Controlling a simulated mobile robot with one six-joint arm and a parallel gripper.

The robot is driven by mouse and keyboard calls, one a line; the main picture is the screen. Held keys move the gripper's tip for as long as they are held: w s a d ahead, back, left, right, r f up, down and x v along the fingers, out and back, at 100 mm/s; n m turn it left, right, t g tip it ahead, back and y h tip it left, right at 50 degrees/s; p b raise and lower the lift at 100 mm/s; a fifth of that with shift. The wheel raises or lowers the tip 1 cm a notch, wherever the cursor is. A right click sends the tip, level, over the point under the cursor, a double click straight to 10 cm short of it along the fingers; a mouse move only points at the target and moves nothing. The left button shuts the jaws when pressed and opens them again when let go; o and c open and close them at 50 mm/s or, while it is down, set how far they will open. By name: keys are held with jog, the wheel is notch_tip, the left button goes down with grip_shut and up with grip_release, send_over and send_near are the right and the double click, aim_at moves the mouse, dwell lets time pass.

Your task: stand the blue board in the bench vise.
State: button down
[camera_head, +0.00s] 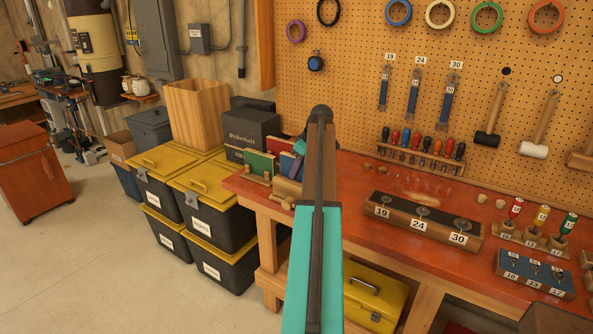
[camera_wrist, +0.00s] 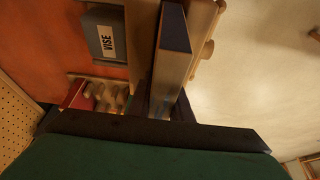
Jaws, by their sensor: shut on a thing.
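My gripper (camera_wrist: 162,106) is shut on the blue board (camera_wrist: 174,30), which runs up the wrist view with its dark blue face and pale edge showing. The bench vise shows as two wooden jaws, the left one (camera_wrist: 143,30) and the right one (camera_wrist: 206,25), on either side of the board. A grey block labelled VISE (camera_wrist: 101,35) sits beside them on the bench. I cannot tell how deep the board sits or whether the jaws touch it. In the head view, part of the blue board (camera_head: 287,164) shows left of my arm, which hides much of the vise.
A green board (camera_head: 261,164) and a red board (camera_head: 270,146) stand left of the blue one on the red-topped bench (camera_head: 350,172). Black crates with yellow lids (camera_head: 207,184) stand left of the bench. A numbered wooden block (camera_head: 400,222) lies to the right. Open floor (camera_head: 110,270) is at the left.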

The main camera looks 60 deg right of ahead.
dwell(0.3)
jog(key=c, duration=1.5)
grip_release()
jog(key=shift+a+f, duration=0.1)
jog(key=shift+c, duration=0.2)
jog(key=shift+r+p, duration=2.2)
jog(key=shift+r, duration=2.85)
